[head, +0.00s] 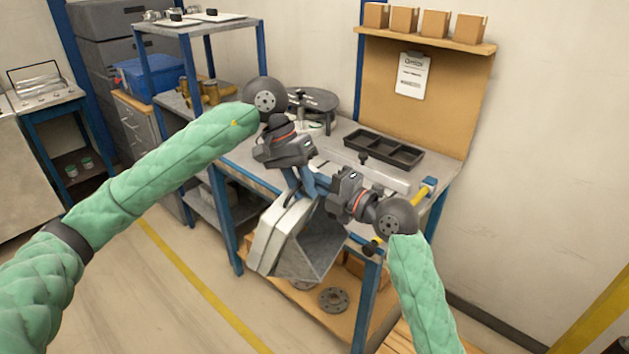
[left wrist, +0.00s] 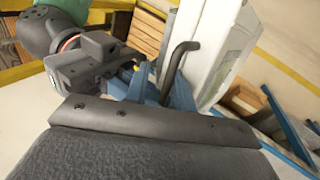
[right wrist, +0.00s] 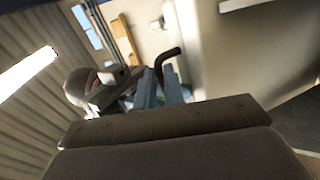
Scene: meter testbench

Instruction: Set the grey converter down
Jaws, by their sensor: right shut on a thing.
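The grey converter (head: 284,232) is a light grey box with a dark grey sloped side. It hangs tilted in front of the workbench in the head view. It also shows pale in the left wrist view (left wrist: 212,42) and in the right wrist view (right wrist: 222,60). A dark bent handle (left wrist: 182,52) stands by the blue fingers. My right gripper (head: 322,184) is shut on the converter at its top. My left gripper (head: 306,182) has its blue fingers close beside the right ones; whether they are open or shut is hidden by the overlap.
The workbench (head: 338,140) behind carries a black compartment tray (head: 384,150) and a round dark fixture (head: 312,100). A yellow-and-blue piece (head: 428,186) is at its right edge. Flanges (head: 334,300) lie on the lower shelf. Open floor (head: 175,300) lies at front left.

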